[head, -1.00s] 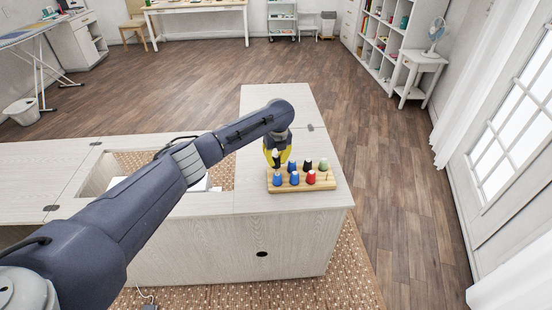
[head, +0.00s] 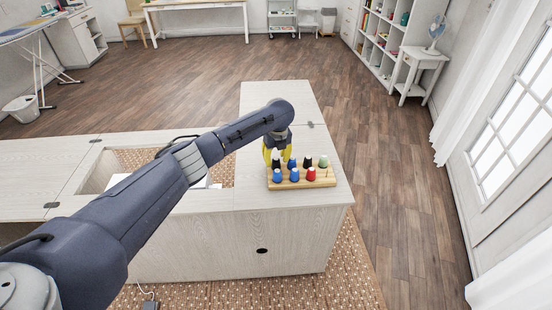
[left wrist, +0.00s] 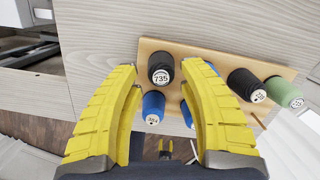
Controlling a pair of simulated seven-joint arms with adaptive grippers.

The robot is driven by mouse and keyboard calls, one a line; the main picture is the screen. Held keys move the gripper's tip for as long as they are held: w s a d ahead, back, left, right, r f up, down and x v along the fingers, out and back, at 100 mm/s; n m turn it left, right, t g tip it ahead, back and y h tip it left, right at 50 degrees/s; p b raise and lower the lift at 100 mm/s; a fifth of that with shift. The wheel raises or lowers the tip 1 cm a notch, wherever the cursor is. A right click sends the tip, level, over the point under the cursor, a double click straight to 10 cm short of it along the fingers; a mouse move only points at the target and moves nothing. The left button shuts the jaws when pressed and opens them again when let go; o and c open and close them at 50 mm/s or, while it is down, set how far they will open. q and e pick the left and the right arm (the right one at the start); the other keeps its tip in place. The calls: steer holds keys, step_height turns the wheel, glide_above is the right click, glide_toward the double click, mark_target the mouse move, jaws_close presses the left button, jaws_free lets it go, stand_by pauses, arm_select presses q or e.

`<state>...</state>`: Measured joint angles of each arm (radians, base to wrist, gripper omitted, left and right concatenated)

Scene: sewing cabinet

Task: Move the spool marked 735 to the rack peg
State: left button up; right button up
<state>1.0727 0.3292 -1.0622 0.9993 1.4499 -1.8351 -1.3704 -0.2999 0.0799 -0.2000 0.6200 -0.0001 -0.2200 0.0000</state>
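The spool marked 735 (left wrist: 161,70) is black, with its number on a white end label. It stands at the corner of the wooden spool rack (left wrist: 210,58), in the back row at the left end in the head view (head: 276,161). My left gripper (left wrist: 161,72) has its yellow fingers spread on both sides of this spool, with a gap at each side. It hangs above the rack's left end in the head view (head: 277,152). The peg under the spool is hidden.
Beside it are a blue spool (head: 292,164), a black spool (head: 308,163) and a green spool (head: 323,162). The front row has two blue spools and a red spool (head: 311,174). The cabinet top (head: 275,105) is clear behind the rack. A recessed opening lies left.

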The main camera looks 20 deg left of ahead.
arm_select(q)
step_height(320, 180, up, 12)
steer(key=s+d, duration=0.1)
steer(key=shift+s, duration=0.2)
stand_by(0.6)
